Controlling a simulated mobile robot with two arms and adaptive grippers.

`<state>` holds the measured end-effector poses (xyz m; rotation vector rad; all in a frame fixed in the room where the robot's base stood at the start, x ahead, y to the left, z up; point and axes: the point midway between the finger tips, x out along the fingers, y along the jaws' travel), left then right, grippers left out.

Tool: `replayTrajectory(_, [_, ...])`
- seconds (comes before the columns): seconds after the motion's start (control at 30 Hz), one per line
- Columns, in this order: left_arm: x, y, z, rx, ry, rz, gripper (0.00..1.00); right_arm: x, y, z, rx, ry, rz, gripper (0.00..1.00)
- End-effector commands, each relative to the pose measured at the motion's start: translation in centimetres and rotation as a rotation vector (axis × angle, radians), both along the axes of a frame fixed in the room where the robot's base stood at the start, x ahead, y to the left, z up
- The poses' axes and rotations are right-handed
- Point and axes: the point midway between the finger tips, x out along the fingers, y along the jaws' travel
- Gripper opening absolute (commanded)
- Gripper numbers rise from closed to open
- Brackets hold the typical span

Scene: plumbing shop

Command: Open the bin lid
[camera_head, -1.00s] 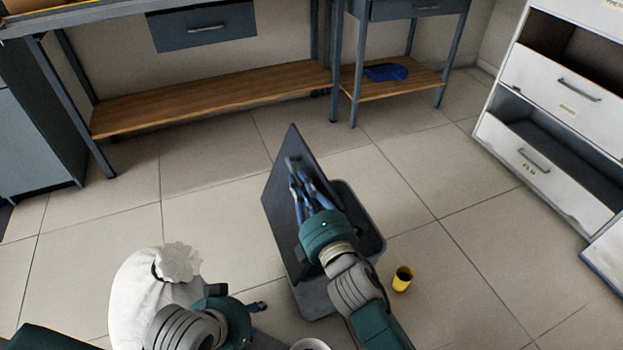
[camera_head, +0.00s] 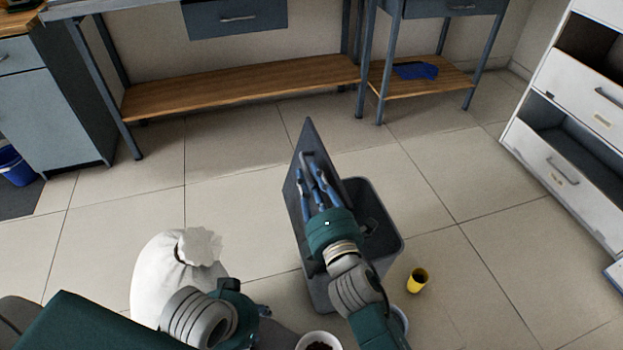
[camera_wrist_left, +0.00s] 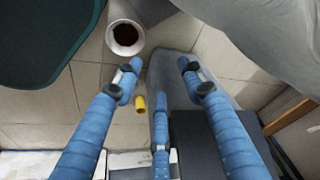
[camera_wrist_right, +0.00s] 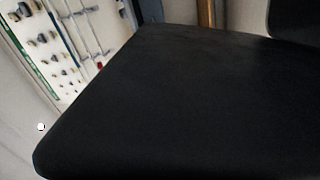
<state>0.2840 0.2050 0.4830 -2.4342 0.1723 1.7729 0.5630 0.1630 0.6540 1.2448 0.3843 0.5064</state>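The dark grey bin (camera_head: 385,250) stands on the floor in the middle of the head view. Its lid (camera_head: 311,138) is swung up, standing steeply at the bin's left side, and the bin's mouth is uncovered. My right gripper (camera_head: 317,170) is at the lid's inner face with its blue fingers apart and nothing held between them. Whether they touch the lid I cannot tell. A dark surface, probably the lid, fills much of the right wrist view (camera_wrist_right: 170,100). My left gripper (camera_wrist_left: 158,75) is open and empty; its fingers are mostly hidden behind its wrist in the head view.
A white sack (camera_head: 160,275) stands left of the bin, near my left arm. Workbenches stand behind; white drawers (camera_head: 560,170) are at right.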

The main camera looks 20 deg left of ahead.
Motion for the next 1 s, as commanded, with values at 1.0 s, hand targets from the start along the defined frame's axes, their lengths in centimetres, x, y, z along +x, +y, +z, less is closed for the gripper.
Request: replayTrajectory(1.0, [0.0,0.0,0.0,0.0,-0.001,0.0,0.4,-9.4,-6.4,-0.2,-0.002,0.005,-0.001,0.28])
